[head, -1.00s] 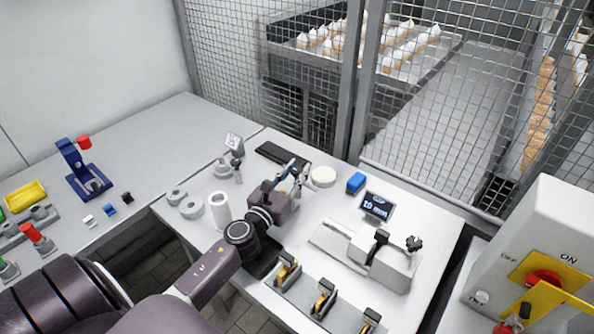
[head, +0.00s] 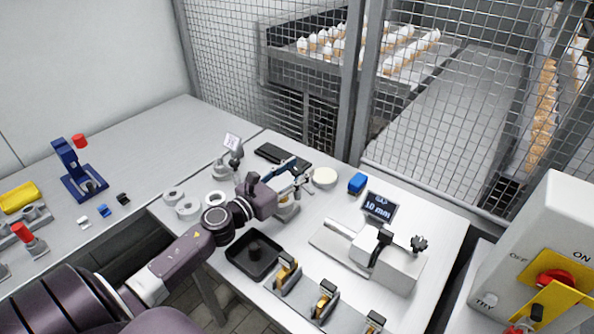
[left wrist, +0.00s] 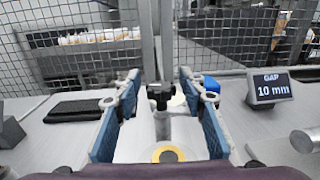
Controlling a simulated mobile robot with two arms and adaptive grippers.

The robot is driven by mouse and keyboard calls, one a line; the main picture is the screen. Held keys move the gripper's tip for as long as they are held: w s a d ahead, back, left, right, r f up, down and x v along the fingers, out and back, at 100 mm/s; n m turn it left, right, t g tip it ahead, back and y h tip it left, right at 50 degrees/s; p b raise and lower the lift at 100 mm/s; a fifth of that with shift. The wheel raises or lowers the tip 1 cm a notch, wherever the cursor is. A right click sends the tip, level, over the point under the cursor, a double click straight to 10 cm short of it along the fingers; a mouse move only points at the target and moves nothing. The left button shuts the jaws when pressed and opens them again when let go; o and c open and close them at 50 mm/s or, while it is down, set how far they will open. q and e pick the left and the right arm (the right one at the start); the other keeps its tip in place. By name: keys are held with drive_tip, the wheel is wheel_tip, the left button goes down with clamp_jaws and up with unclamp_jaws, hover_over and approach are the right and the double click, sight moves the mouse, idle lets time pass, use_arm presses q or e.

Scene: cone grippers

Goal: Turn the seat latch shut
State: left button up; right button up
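My left gripper (head: 293,175) is open over the middle of the bench. In the left wrist view its blue-padded fingers (left wrist: 160,110) stand either side of a black knob or lever (left wrist: 160,92) on a grey post, with a gap on both sides. A yellow ring (left wrist: 168,154) shows low between the fingers. In the head view a small grey stand (head: 287,212) is partly hidden under the gripper. A grey fixture (head: 400,268) to the right carries a black lever (head: 380,240) and a black star knob (head: 418,243). I cannot tell which part is the seat latch. My right gripper is not in view.
A display reading 10 mm (head: 379,207) and a blue block (head: 357,183) stand behind the fixture. Several clamp holders (head: 324,302) line the front edge. A black tray (head: 236,262) sits nearer the arm. A mesh fence (head: 300,70) closes off the back.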

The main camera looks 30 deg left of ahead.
use_arm(q)
drive_tip(key=shift+s, duration=0.1)
drive_tip(key=shift+s+f, duration=0.1)
drive_tip(key=shift+s, duration=0.15)
drive_tip(key=s+a, duration=0.1)
drive_tip(key=s, duration=1)
drive_tip(key=shift+a, duration=0.35)
